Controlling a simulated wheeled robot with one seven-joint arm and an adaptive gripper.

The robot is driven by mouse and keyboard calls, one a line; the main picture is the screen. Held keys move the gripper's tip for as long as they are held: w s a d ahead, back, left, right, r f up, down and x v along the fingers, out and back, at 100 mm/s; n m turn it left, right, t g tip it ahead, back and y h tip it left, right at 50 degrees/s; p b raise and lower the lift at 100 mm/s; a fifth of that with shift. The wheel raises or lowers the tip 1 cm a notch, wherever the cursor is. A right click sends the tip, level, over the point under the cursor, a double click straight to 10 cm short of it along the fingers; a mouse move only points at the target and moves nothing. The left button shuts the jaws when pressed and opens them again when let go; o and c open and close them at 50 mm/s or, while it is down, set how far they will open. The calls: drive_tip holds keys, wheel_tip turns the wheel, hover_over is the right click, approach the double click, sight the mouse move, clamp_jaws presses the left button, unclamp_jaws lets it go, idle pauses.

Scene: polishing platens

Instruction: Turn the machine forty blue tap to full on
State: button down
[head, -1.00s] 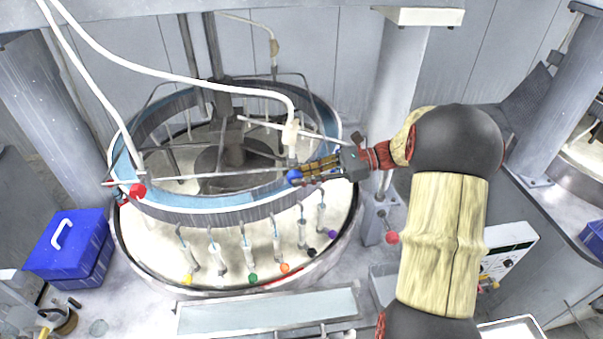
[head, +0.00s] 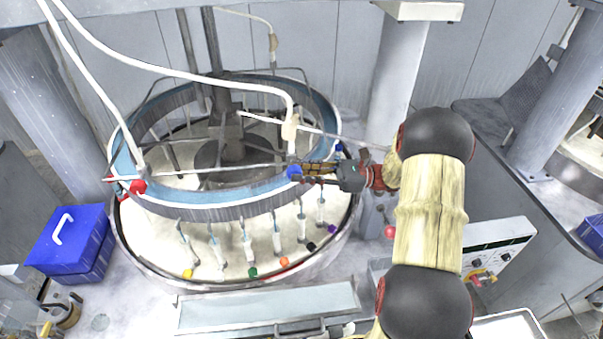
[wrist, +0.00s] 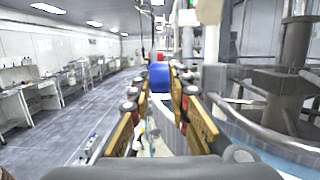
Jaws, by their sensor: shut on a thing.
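The blue tap (head: 294,173) sits on the right front of the blue ring rim, below a white hose fitting. My gripper (head: 306,174) reaches it from the right, its fingers shut on the blue knob. In the wrist view the blue knob (wrist: 160,76) shows between the two finger pads, at their far end. I cannot tell from these frames how far the tap is turned. No machine number is readable.
A red tap (head: 137,187) sits on the ring's left side. Several small coloured knobs, such as a green one (head: 252,272), hang along the front. A blue box (head: 70,243) stands at left; a control panel (head: 495,255) is at right.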

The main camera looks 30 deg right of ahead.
drive_tip(key=c, duration=1.7)
unclamp_jaws()
drive_tip(key=v, duration=0.7)
drive_tip(key=shift+d+f, duration=0.15)
drive_tip(key=shift+d, duration=0.1)
